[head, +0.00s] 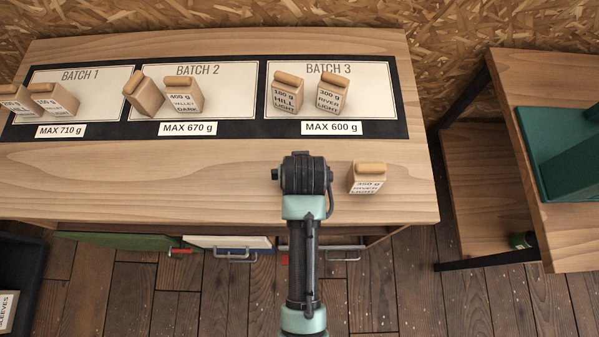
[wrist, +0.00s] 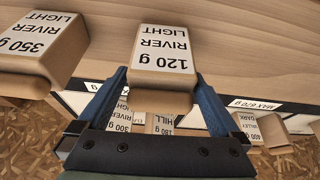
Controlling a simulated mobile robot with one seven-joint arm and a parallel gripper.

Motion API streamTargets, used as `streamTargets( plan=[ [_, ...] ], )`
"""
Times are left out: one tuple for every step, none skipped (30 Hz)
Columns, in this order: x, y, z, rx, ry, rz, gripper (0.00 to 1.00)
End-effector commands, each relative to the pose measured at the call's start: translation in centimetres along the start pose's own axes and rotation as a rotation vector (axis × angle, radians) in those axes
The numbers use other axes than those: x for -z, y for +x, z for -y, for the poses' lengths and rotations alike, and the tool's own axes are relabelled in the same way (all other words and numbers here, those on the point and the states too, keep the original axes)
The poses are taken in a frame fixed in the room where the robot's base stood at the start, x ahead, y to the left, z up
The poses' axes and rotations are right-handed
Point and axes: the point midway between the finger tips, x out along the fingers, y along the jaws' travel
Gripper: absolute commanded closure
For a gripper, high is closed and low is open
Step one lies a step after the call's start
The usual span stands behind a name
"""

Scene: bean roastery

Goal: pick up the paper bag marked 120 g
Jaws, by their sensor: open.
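The paper bag marked 120 g, River Light (wrist: 164,45), is in the upper middle of the wrist view, with its label upside down and its rolled top toward me. My gripper (wrist: 162,78) is open, with one blue finger on each side of the bag's top end. Narrow gaps show between the bag and the fingers, so it does not look gripped. In the head view my arm's wrist (head: 303,175) is over the front part of the wooden table (head: 150,180) and hides both the jaws and this bag.
A bag marked 350 g (head: 367,178) stands close to the right of my wrist. It also shows in the wrist view (wrist: 40,50). Behind, the mat's Batch 1 (head: 108,88), Batch 2 (head: 225,95) and Batch 3 (head: 375,95) areas hold bags. The table's front left is clear.

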Motion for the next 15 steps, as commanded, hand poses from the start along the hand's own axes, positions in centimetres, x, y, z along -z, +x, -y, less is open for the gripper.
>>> streamTargets(
  plan=[
    [0.1,0.5,0.1,0.000,0.000,0.002,0.00],
    [0.2,0.9,0.1,0.000,0.000,0.001,0.00],
    [0.2,1.5,0.1,0.000,0.000,0.001,0.00],
    [0.2,1.8,0.1,0.000,0.000,0.001,0.00],
    [0.2,2.1,0.1,0.000,0.000,0.001,0.00],
    [0.1,2.5,0.1,0.000,0.000,0.001,0.00],
    [0.1,2.7,0.1,0.000,0.000,0.001,0.00],
    [0.1,2.8,0.1,0.000,0.000,0.000,0.00],
    [0.1,3.0,0.1,0.000,-0.001,-0.001,0.00],
    [0.1,3.0,0.1,0.000,-0.001,-0.001,0.00],
    [0.1,3.1,0.1,0.000,-0.001,-0.001,0.00],
    [0.1,3.1,0.1,0.000,-0.001,-0.001,0.00],
    [0.1,3.1,0.1,0.000,-0.001,-0.001,0.00],
    [0.1,3.1,0.1,0.000,-0.001,-0.001,0.00],
    [0.1,3.1,0.1,0.000,0.000,-0.001,0.00]
  ],
)
